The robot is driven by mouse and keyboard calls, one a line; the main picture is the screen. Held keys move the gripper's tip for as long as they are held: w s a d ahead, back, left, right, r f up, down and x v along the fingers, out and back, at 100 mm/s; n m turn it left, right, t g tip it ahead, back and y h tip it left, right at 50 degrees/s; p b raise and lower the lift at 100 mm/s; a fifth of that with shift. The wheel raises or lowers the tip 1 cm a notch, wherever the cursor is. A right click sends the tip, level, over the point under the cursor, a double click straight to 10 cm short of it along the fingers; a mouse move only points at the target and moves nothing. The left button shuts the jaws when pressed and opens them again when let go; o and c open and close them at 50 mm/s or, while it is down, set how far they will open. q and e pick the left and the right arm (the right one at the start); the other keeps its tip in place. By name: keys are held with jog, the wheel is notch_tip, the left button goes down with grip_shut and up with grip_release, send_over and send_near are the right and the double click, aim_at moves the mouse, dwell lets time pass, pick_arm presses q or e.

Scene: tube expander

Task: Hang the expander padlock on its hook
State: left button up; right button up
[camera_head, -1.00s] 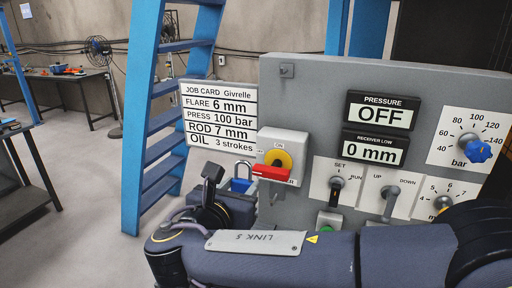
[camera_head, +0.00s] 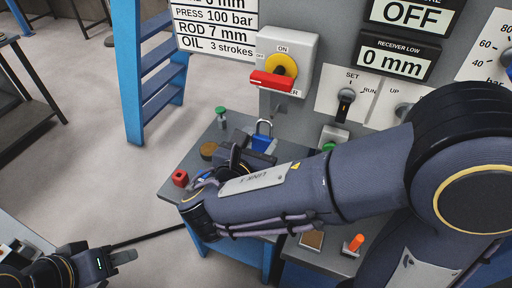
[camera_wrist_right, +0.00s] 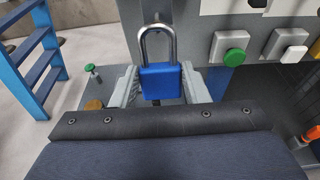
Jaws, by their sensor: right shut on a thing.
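The blue padlock (camera_head: 262,141) with its silver shackle stands upright in my right gripper (camera_head: 248,151), below the red-and-yellow rotary switch. The right wrist view shows the padlock (camera_wrist_right: 160,83) between the two grey fingers of my right gripper (camera_wrist_right: 160,88), shackle up and looking closed. A small metal hook (camera_head: 277,105) seems to hang under the switch box on the grey panel; the padlock is apart from it, lower and slightly left. My left gripper (camera_head: 122,257) is at the lower left, away from the padlock; its finger gap is unclear.
The rotary switch (camera_head: 281,68) juts from the panel (camera_head: 330,35).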

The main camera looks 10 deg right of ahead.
aim_at(271, 129)
jog(key=shift+b+x, duration=1.05)
jog(key=shift+x, duration=2.7)
jog(key=shift+r, duration=0.15)
jog(key=o, duration=1.2)
jog(key=v, duration=0.7)
jog(key=shift+s+a, duration=0.2)
jog(key=shift+s, duration=0.1)
